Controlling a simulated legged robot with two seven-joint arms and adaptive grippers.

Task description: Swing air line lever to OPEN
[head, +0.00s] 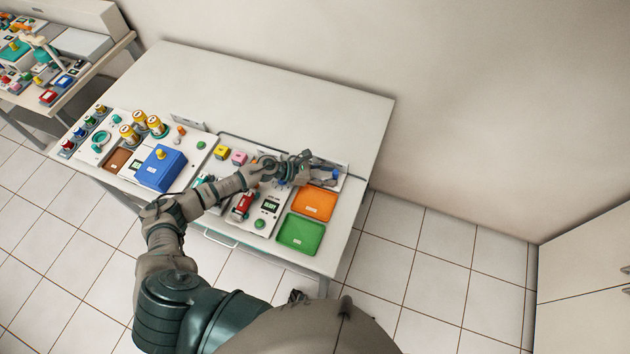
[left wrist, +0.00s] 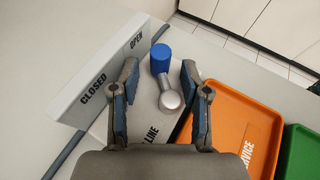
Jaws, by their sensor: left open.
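The air line lever shows in the left wrist view as a blue cylindrical grip (left wrist: 160,58) with a rounded silver metal part (left wrist: 170,101) nearer me. A pale upright plate (left wrist: 112,68) to its left reads CLOSED at the near end and OPEN at the far end. In this picture the blue grip is closer to the word OPEN. My left gripper (left wrist: 159,70) is open, with one finger on each side of the lever and visible gaps. In the head view my left gripper (head: 300,163) is over the right part of the bench and hides most of the lever. My right gripper is not seen.
An orange tray (head: 314,203) and a green tray (head: 300,234) lie close by the left gripper. A blue box (head: 161,168) and yellow-topped cylinders stand farther left. The rear of the white table (head: 270,90) is clear. A wall is behind it.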

